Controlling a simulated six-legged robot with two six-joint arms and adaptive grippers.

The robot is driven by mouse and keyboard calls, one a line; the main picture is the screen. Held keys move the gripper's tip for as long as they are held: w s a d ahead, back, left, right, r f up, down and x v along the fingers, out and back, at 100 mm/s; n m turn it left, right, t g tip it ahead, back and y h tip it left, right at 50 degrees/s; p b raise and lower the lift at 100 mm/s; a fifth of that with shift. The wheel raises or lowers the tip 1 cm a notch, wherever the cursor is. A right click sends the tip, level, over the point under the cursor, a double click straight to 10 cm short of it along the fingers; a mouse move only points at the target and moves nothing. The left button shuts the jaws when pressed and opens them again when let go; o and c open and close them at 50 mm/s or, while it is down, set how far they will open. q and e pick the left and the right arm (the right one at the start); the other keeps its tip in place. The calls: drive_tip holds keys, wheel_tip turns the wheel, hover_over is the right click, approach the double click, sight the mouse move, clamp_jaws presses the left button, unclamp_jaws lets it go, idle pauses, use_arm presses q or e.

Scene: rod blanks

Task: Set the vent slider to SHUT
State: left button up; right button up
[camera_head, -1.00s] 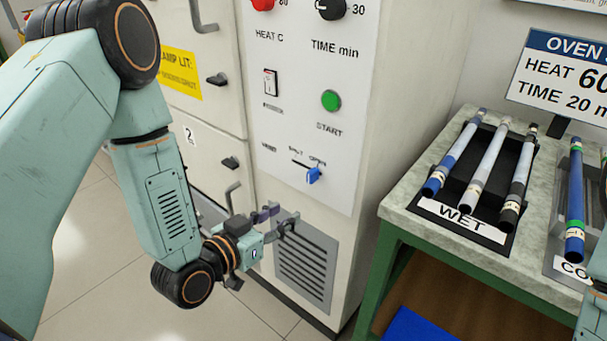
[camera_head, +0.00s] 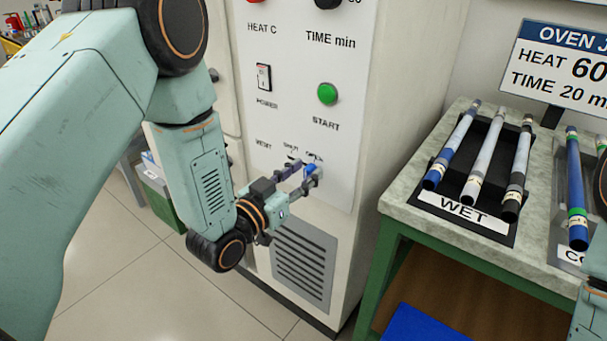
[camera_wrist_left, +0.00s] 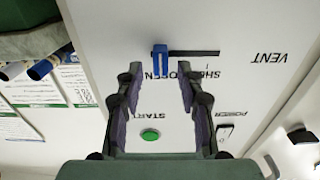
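The vent slider has a blue knob (camera_head: 310,168) on the oven's white front panel, below the green START button. In the left wrist view, which shows the panel upside down, the knob (camera_wrist_left: 160,60) stands at the OPEN end of its dark slot, away from the VENT label. My left gripper (camera_head: 307,173) is at the panel in front of the knob. In the wrist view my left gripper (camera_wrist_left: 160,74) has its fingers spread, one on each side of the knob, with gaps between; I cannot tell whether the tips reach past it. My right gripper is out of view.
The green START button (camera_head: 327,94) and POWER switch (camera_head: 263,77) are above the slider. A vent grille (camera_head: 303,265) is below. To the right, a bench (camera_head: 440,235) carries a WET rack (camera_head: 465,218) with rods.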

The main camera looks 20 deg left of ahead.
use_arm(q)
drive_tip(key=shift+w+d, duration=0.1)
drive_tip(key=shift+w, duration=0.4)
drive_tip(key=shift+c, duration=0.2)
clamp_jaws()
idle(0.3)
